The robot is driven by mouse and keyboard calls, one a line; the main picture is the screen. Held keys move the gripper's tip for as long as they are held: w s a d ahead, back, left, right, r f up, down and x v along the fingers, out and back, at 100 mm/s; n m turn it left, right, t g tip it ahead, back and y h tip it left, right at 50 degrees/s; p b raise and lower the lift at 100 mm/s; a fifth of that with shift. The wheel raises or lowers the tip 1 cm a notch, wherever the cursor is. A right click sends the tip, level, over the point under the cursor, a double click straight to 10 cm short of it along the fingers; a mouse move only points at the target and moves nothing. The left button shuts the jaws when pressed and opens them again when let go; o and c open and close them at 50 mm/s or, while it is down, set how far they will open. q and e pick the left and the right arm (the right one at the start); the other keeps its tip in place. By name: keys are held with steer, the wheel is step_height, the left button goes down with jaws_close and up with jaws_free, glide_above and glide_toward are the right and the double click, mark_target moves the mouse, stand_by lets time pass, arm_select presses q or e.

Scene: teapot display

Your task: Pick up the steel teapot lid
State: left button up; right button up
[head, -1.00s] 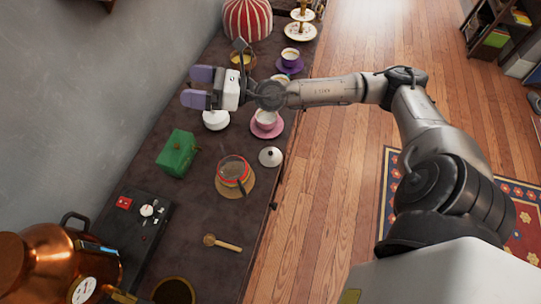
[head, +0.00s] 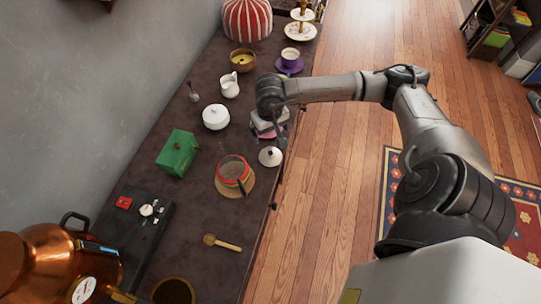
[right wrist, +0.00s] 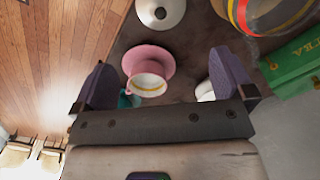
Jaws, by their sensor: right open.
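The teapot lid (head: 270,156), a pale round disc with a dark knob, lies on the dark table near its right edge. In the right wrist view the lid (right wrist: 160,12) shows at the top, partly cut off, beyond the fingertips. My right gripper (head: 268,128) is over the pink cup and saucer, a little behind the lid, and hides most of them in the head view. In the right wrist view my right gripper (right wrist: 163,78) is open, its two purple fingers apart with nothing held between them. My left gripper is not in view.
The pink saucer (right wrist: 160,58) and cup lie below the fingers. A glass pot (head: 232,172) with coloured bands stands in front of the lid to the left. The table edge is right of the lid.

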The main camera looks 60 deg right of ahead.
mark_target(271, 152)
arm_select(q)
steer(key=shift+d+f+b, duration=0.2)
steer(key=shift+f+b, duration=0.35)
arm_select(e)
steer(key=shift+n, duration=0.3)
step_height(271, 152, down, 8)
steer(key=shift+f, duration=0.1)
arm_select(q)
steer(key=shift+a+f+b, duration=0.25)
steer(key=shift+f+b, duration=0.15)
arm_select(e)
steer(key=shift+s+a+f, duration=0.1)
steer(key=shift+f, duration=2.75)
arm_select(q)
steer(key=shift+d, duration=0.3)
arm_select(e)
steer(key=c, duration=0.8)
steer(key=shift+f, duration=0.1)
steer(key=shift+c, duration=1.3)
